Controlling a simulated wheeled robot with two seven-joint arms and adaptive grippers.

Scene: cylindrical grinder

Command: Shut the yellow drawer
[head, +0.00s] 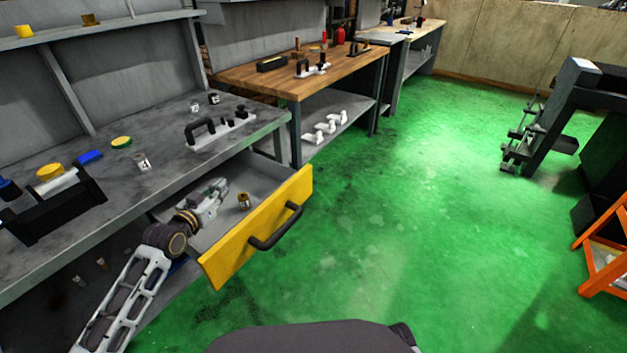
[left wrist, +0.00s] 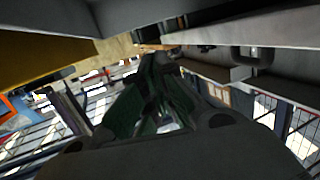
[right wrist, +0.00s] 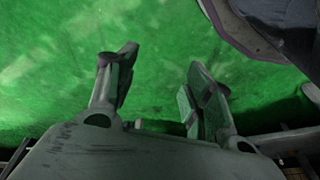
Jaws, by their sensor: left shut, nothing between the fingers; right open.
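The yellow drawer (head: 262,228) is pulled out from under the grey workbench (head: 160,120). Its yellow front carries a dark bar handle (head: 275,227). A small dark jar (head: 244,201) with a yellowish band stands in the drawer. My left gripper (head: 218,187) is shut and empty. In the head view it overlaps the drawer's inside, behind the yellow front; whether it touches the drawer I cannot tell. Its fingers show together in the left wrist view (left wrist: 160,75), with a yellow panel (left wrist: 40,52) at upper left. My right gripper (right wrist: 160,75) is open and empty above the green floor.
The bench top holds a black-handled fixture (head: 215,128), small jars, a green-and-yellow disc (head: 121,142) and a black holder (head: 55,208). A wooden bench (head: 290,80) stands beyond. Green floor (head: 400,230) right of the drawer is clear. An orange frame (head: 600,260) stands far right.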

